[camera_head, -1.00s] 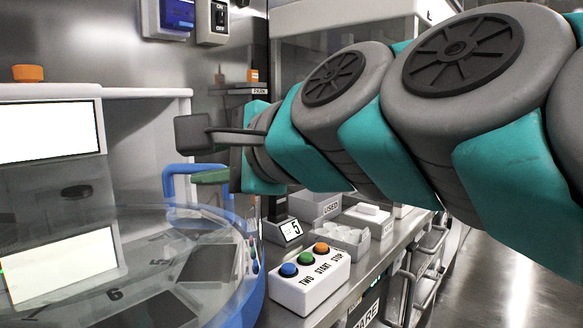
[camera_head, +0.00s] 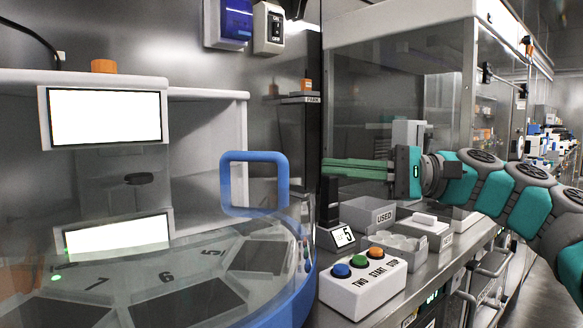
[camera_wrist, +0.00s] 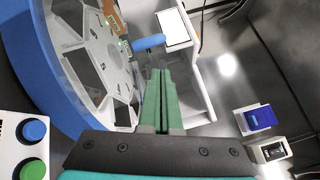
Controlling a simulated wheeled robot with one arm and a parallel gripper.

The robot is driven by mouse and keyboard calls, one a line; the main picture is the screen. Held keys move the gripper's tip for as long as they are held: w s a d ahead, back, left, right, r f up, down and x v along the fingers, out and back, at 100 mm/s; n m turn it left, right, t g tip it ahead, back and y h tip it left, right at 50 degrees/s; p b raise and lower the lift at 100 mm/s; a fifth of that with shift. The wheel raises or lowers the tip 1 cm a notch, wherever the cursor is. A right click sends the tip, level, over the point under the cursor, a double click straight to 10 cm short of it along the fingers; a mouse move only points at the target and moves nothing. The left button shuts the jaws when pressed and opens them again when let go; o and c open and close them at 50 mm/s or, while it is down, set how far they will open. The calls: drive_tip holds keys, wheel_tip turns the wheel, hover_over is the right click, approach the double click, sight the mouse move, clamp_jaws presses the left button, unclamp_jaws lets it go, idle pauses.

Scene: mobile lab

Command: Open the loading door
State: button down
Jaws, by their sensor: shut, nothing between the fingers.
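The blue loop handle (camera_head: 254,157) stands upright at the right of the clear cover (camera_head: 190,255) over a round, blue-rimmed carousel. I take this to be the loading door's handle. The cover looks closed. In the wrist view the handle (camera_wrist: 150,42) shows as a short blue bar beyond the fingertips. My gripper (camera_head: 326,168) points left, with its green fingers together and empty. Its tips are right of the handle in the head view, with a visible gap between them. In the wrist view the shut fingers (camera_wrist: 160,72) point toward the carousel side.
A white box with blue, green and orange buttons (camera_head: 362,288) stands at the front. A glass-fronted cabinet (camera_head: 400,50) rises behind the arm.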

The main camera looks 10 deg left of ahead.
sight(230, 204)
drive_tip(key=x, duration=1)
drive_tip(key=shift+s, duration=0.1)
drive_tip(key=shift+s+m+t+b, duration=0.6)
drive_tip(key=shift+s+t, duration=0.6)
drive_tip(key=shift+s, duration=0.35)
drive_tip(key=s+m+t, duration=0.1)
drive_tip(key=s+t, duration=0.1)
drive_tip(key=shift+s+a, duration=0.1)
drive_tip(key=shift+s, duration=0.15)
drive_tip(key=s+m+t, duration=0.1)
drive_tip(key=s, duration=0.1)
drive_tip(key=s+a+m+t+p, duration=0.1)
drive_tip(key=s+t, duration=0.1)
drive_tip(key=shift+s+r+t, duration=0.1)
drive_tip(key=shift+s+t, duration=0.05)
drive_tip(key=shift+t, duration=0.15)
drive_tip(key=shift+s+a+p, duration=0.25)
drive_tip(key=shift+s+p, duration=0.05)
drive_tip(key=shift+s, duration=0.25)
drive_tip(key=shift+s+a+p, duration=0.25)
drive_tip(key=shift+s+a, duration=0.05)
drive_tip(key=shift+s, duration=0.25)
drive_tip(key=shift+d, duration=0.1)
